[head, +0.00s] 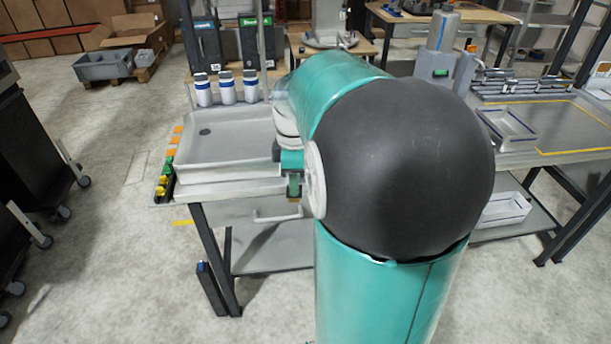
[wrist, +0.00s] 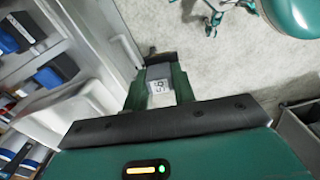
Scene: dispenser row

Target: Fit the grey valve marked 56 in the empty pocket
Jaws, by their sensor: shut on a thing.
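The grey valve (wrist: 160,72) with a white label reading 56 is between the two green fingers of my gripper (wrist: 158,88) in the wrist view. The gripper is shut on it and holds it beyond the table's edge, with floor showing behind. The label appears turned. In the head view my gripper (head: 293,186) is at the front right of the sink tray, largely hidden by my arm. The valve cannot be made out there. The empty pocket cannot be identified in either view.
A pale sink tray (head: 225,174) sits on the bench, with several orange, green and yellow pieces (head: 168,166) along its left edge. Three blue-and-white bottles (head: 227,90) stand behind it. A right-hand bench (head: 560,150) bears a small tray (head: 508,128). Floor at left is open.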

